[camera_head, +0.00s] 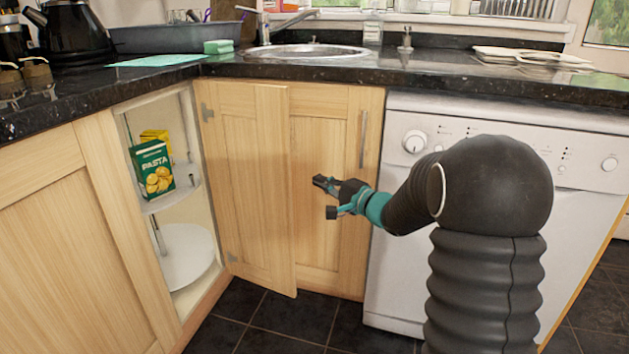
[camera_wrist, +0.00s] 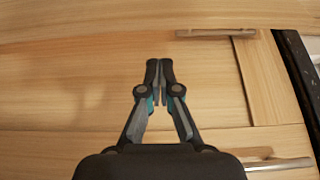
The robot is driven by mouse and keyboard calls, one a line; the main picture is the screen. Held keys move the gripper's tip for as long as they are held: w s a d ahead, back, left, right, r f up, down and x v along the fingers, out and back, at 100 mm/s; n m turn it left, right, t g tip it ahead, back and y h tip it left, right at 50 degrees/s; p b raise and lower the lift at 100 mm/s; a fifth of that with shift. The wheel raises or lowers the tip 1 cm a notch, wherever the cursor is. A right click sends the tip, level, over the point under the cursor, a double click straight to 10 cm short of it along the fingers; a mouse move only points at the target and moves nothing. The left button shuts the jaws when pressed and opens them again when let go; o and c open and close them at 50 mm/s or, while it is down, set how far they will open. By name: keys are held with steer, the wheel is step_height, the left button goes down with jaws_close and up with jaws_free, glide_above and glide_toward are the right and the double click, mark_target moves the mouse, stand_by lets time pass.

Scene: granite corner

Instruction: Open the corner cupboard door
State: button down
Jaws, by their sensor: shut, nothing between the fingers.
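The corner cupboard stands open at the left of the head view. Its pale wooden door (camera_head: 250,180) is swung out on hinges at its left edge, and its free edge stands in front of the neighbouring wooden front. Inside are a round upper shelf (camera_head: 180,195) and a round lower shelf (camera_head: 187,258). My gripper (camera_head: 320,182) is to the right of the door's free edge, in front of the neighbouring front. In the wrist view my gripper (camera_wrist: 160,64) has its fingertips together and empty, over pale wood. Whether it touches the wood I cannot tell.
A pasta box (camera_head: 152,170) stands on the upper shelf. The neighbouring front has an upright metal handle (camera_head: 363,138). A white appliance (camera_head: 400,240) stands right of it, behind my arm. The dark worktop (camera_head: 420,80) runs above. Dark floor tiles (camera_head: 290,318) below are clear.

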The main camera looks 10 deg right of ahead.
steer(key=b+x, duration=0.1)
steer(key=x, duration=0.7)
steer(key=shift+w+a, duration=0.2)
steer(key=shift+w, duration=0.1)
